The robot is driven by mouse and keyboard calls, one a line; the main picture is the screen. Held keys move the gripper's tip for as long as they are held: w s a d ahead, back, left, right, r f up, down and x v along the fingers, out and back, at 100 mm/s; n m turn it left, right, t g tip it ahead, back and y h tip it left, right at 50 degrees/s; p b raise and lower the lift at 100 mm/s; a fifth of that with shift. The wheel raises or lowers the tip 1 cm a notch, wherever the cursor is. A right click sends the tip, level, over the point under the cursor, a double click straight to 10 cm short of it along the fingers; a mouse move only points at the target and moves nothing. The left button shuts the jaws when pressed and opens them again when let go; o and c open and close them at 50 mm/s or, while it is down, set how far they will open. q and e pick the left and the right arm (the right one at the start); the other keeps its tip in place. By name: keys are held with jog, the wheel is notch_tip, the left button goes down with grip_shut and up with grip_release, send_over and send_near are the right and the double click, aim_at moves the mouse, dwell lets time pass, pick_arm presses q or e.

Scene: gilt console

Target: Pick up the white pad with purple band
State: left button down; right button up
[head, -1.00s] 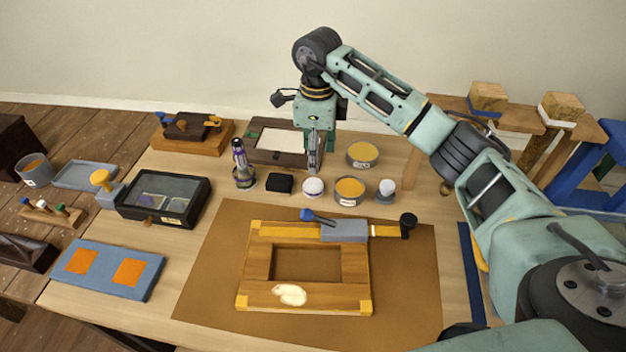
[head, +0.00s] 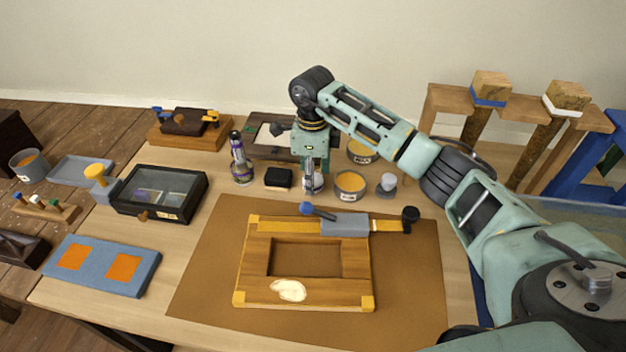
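The small round white pad (head: 318,184) stands on the table behind the wooden frame, between the black block and a yellow-filled tin. Its band is too small and covered to make out. My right gripper (head: 313,185) points straight down at the pad, its fingers at the pad's height and partly hiding it. I cannot tell whether the fingers touch it or have closed. A similar grey-white pad (head: 387,184) stands further right, past the tin. My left gripper is not in view.
Close by are a black block (head: 278,178), a purple-labelled bottle (head: 240,162) and a yellow-filled tin (head: 350,185). Another tin (head: 360,151) and a dark tray (head: 263,153) stand behind. The wooden frame (head: 257,262) lies in front on a brown mat (head: 205,275).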

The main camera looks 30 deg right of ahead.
notch_tip(320, 180, down, 2)
jog(key=c, duration=0.9)
jog(key=shift+r, duration=0.1)
jog(key=shift+c, duration=0.2)
jog(key=shift+r, duration=0.5)
notch_tip(320, 180, up, 3)
jog(key=shift+w+f+b, duration=0.1)
jog(key=shift+f+b, duration=0.05)
jog(key=shift+b, duration=0.4)
jog(key=s+d+r+b, duration=0.2)
jog(key=s+d+r, duration=0.5)
jog(key=s+d, duration=0.1)
jog(key=shift+s, duration=0.45)
jog(key=shift+r, duration=0.1)
